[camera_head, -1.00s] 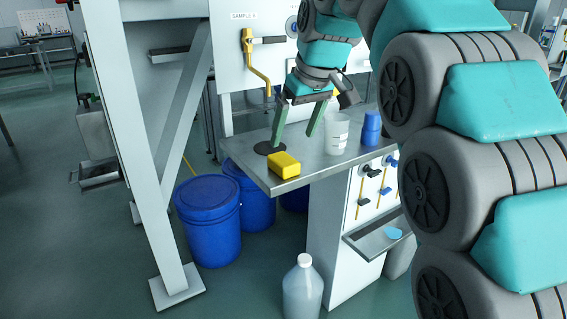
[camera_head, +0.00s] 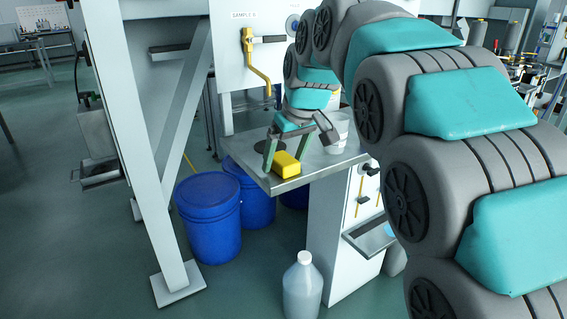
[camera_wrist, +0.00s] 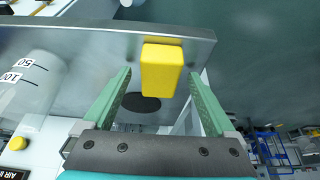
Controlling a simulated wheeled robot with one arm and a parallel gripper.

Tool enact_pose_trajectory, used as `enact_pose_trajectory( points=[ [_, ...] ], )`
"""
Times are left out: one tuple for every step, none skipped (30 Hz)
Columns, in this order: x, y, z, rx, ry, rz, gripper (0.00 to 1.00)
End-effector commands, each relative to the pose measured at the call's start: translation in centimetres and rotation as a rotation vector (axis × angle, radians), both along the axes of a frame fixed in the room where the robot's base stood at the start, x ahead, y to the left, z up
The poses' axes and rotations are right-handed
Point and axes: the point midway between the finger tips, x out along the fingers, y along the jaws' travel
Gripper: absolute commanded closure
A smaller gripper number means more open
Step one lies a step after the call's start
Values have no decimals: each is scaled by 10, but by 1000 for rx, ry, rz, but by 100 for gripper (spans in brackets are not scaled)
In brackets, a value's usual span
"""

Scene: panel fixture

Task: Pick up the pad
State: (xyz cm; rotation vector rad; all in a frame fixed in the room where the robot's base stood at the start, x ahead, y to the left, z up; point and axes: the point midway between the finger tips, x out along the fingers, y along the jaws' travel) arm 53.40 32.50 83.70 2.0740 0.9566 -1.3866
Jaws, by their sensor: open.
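The pad is a yellow block (camera_head: 286,165) lying on the metal shelf (camera_head: 268,183) near its front left edge. It also shows in the wrist view (camera_wrist: 162,70), just ahead of my fingertips and roughly between their lines. My gripper (camera_head: 284,160) is open, its green fingers pointing down, one on each side of the pad in the head view. In the wrist view the gripper (camera_wrist: 160,85) has nothing between its fingers, and the pad appears beyond or level with the tips. I cannot tell if either finger touches it.
A clear graduated beaker (camera_head: 336,135) stands on the shelf to the right of my gripper; it also shows in the wrist view (camera_wrist: 35,80). A dark round disc (camera_head: 270,148) lies behind the pad. A yellow-handled pipe (camera_head: 257,70) hangs on the panel. Blue drums (camera_head: 208,225) stand below left.

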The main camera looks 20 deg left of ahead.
Motion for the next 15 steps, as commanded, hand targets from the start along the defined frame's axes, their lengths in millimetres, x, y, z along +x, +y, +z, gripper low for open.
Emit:
enact_pose_trajectory(
  points=[
    [0, 0, 0, 0, 0, 0, 9],
    [0, 0, 0, 0, 0, 0, 9],
    [0, 0, 0, 0, 0, 0, 12],
    [0, 0, 0, 1, -1, 0, 16],
    [0, 0, 0, 0, 0, 0, 19],
    [0, 0, 0, 0, 0, 0, 23],
    [0, 0, 0, 0, 0, 0, 27],
    [0, 0, 0, 0, 0, 0, 30],
    [0, 0, 0, 0, 0, 0, 35],
    [0, 0, 0, 1, -1, 0, 38],
    [0, 0, 0, 0, 0, 0, 41],
    [0, 0, 0, 0, 0, 0, 46],
    [0, 0, 0, 0, 0, 0, 49],
    [0, 0, 1, 0, 0, 0, 53],
    [0, 0, 1, 0, 0, 0, 57]
  ],
)
